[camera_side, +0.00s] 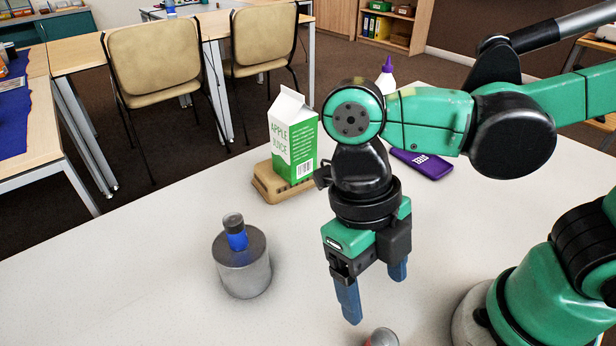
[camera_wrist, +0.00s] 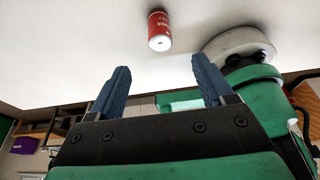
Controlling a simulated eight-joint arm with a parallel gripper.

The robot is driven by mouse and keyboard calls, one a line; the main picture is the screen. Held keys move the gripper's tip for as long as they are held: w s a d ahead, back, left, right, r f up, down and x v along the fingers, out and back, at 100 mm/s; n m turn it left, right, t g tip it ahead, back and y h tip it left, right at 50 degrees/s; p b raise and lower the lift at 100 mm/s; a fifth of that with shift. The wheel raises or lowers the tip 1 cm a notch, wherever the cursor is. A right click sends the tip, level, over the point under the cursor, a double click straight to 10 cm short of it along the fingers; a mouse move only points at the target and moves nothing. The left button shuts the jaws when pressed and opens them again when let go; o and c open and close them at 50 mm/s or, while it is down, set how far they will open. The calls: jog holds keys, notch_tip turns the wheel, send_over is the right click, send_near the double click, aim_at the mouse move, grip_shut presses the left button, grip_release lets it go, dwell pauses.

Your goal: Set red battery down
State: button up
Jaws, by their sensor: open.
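The red battery (camera_wrist: 158,28) is on the white table, beyond the fingertips in the wrist view. In the side view only its grey and red top (camera_side: 382,338) shows at the bottom edge; the rest is cut off. My gripper (camera_side: 374,293) points down, with its blue fingers apart and nothing between them. The wrist view also shows the open gripper (camera_wrist: 160,78), with the battery clear of both fingers.
A blue battery with a dark top (camera_side: 236,236) stands on a grey metal cylinder (camera_side: 243,272) to the left. A green and white juice carton (camera_side: 292,140) stands on a brown holder (camera_side: 268,186) behind. A purple object (camera_side: 424,163) lies behind my arm. The front-left table is clear.

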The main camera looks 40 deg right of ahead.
jog(key=w+d+r+m+t, duration=0.1)
jog(key=w+d+m+t, duration=0.4)
jog(key=m, duration=1.3)
jog(key=w+d+r+m+t, duration=0.1)
jog(key=w+d+m+t, duration=0.4)
jog(key=m, duration=1.3)
jog(key=w+d, duration=0.2)
jog(key=d, duration=0.2)
jog(key=shift+t, duration=0.3)
